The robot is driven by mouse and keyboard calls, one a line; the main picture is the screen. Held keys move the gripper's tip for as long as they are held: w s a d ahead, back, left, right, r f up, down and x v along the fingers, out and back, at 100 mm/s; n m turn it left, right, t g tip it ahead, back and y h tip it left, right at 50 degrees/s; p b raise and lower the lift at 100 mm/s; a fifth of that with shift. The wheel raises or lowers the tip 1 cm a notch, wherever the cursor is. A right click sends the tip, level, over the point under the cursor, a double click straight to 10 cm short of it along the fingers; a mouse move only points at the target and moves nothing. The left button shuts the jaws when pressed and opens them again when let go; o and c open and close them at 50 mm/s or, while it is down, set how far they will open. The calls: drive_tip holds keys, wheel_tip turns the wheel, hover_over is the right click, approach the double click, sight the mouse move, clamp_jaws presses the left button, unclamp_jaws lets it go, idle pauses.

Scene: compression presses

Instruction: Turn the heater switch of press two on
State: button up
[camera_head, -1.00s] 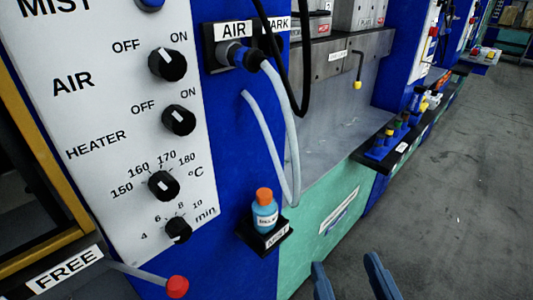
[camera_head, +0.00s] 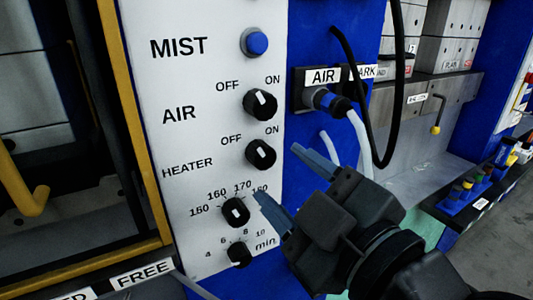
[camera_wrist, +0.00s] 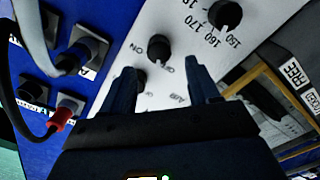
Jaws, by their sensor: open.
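The heater switch (camera_head: 260,154) is a round black knob with a white pointer mark on a white panel (camera_head: 190,75). OFF is printed at its upper left and ON at its upper right; I cannot tell surely which the mark points to. My gripper (camera_head: 277,172) is open and empty, just in front of the panel, to the lower right of this knob in the head view. In the wrist view the heater knob (camera_wrist: 160,48) appears between and beyond the two fingertips (camera_wrist: 160,66); contact is not visible. No press number is visible.
The air knob (camera_head: 260,104) is just above, and the temperature knob (camera_head: 235,212) and minute knob (camera_head: 239,254) are below. A blue mist button (camera_head: 257,43) tops the panel. An air plug (camera_head: 335,103) with hoses sticks out at the right. A yellow frame (camera_head: 130,120) borders the left.

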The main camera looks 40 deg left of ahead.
sight(265, 159)
drive_tip(key=p+x, duration=0.1)
drive_tip(key=x, duration=0.4)
drive_tip(key=shift+w+a+p, duration=0.15)
drive_tip(key=shift+a+p, duration=0.2)
drive_tip(key=c, duration=1)
